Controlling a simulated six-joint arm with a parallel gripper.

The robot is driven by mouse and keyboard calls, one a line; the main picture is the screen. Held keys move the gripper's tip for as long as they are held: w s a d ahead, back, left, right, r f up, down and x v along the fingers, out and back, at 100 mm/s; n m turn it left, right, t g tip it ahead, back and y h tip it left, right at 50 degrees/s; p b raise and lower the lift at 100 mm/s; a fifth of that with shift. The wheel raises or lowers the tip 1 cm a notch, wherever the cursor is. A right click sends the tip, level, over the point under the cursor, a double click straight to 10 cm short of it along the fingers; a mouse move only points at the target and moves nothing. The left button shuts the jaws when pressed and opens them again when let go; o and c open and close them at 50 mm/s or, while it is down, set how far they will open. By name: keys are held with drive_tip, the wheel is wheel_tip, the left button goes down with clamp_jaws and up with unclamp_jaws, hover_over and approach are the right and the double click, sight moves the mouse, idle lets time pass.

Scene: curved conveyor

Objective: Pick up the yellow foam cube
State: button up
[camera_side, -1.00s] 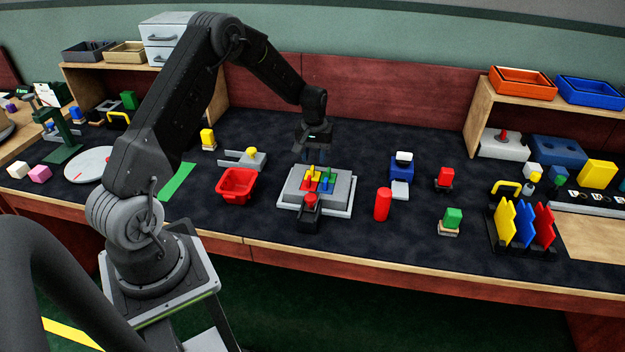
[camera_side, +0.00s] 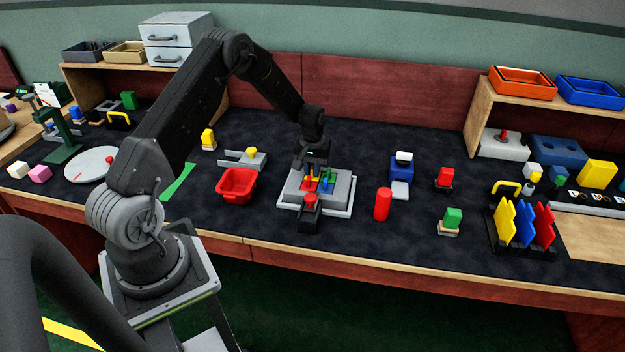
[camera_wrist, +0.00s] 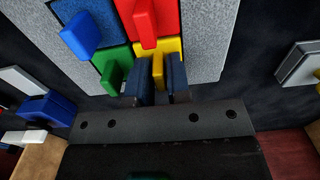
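My gripper (camera_side: 316,172) points down over a grey board (camera_side: 342,188) with red, yellow, blue and green pieces. In the wrist view a yellow piece (camera_wrist: 172,46) with an upright tab lies under my gripper (camera_wrist: 160,72). The two dark fingers stand apart, one on each side of the tab, and partly hide it. I cannot tell whether they touch it. In the side view the fingers hide most of this piece. A separate small yellow block (camera_side: 208,138) stands on a pale base at the back left. I cannot tell which yellow thing is the foam cube.
A red piece (camera_wrist: 150,18), a green piece (camera_wrist: 113,65) and a blue piece (camera_wrist: 88,35) crowd the yellow one. A red bin (camera_side: 237,185) stands left of the board, a red cylinder (camera_side: 382,204) to its right. Dark table surface is clear behind the board.

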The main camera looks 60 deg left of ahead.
clamp_jaws()
drive_tip(key=shift+r, duration=0.1)
